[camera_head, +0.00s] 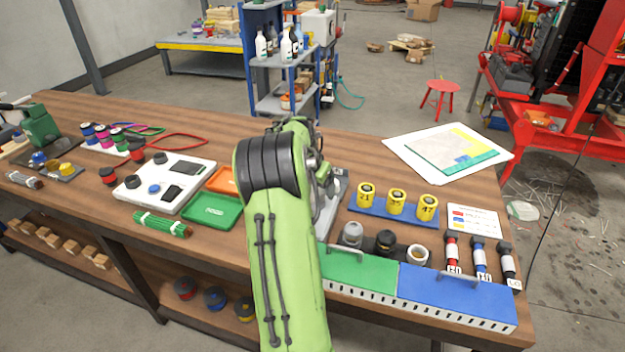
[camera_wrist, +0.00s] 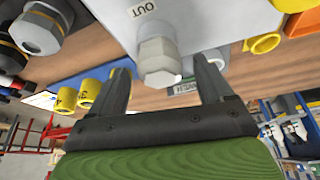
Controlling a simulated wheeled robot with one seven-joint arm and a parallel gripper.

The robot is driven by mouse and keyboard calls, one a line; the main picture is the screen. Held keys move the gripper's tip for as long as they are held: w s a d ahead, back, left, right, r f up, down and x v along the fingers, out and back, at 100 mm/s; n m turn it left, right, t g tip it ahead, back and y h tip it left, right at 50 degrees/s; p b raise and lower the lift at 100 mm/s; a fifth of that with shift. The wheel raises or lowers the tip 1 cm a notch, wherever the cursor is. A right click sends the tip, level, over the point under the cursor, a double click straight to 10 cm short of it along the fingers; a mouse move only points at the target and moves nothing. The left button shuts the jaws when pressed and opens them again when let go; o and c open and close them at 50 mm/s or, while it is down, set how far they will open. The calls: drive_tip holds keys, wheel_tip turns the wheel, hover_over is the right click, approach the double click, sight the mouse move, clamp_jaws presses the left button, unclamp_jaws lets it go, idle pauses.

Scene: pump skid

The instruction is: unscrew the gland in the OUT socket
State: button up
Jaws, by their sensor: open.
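The pale grey hex gland (camera_wrist: 158,60) sticks out of the grey box (camera_wrist: 190,18) under the OUT label (camera_wrist: 141,8) in the wrist view. My gripper (camera_wrist: 164,68) is open, with one dark finger on each side of the gland. A gap shows between the gland and each finger, so I see no contact. How deep the gland lies between the fingers is hard to tell. In the head view my green arm hides the gland, and only part of the grey box (camera_head: 331,205) shows beside it.
Yellow numbered cylinders (camera_head: 397,202) stand on a blue strip right of the box. Several loose glands (camera_head: 385,242) stand in front of them, behind the green bin (camera_head: 358,275) and blue bin (camera_head: 455,297). Orange and green trays (camera_head: 212,211) lie left of my arm.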

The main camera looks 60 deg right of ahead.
drive_tip(key=shift+d+f, duration=0.1)
drive_tip(key=shift+f, duration=0.2)
drive_tip(key=shift+c, duration=0.3)
drive_tip(key=c, duration=1)
drive_tip(key=shift+s+n+t+b, duration=0.1)
drive_tip(key=shift+n+t+b, duration=0.35)
drive_tip(key=shift+n, duration=0.65)
drive_tip(key=n+t, duration=0.1)
drive_tip(key=n, duration=0.2)
drive_tip(key=shift+r+n+t, duration=0.1)
drive_tip(key=shift+n+t, duration=0.15)
drive_tip(key=shift+n, duration=0.15)
drive_tip(key=n+t+y+p, duration=0.1)
drive_tip(key=n, duration=0.2)
drive_tip(key=o, duration=1.1)
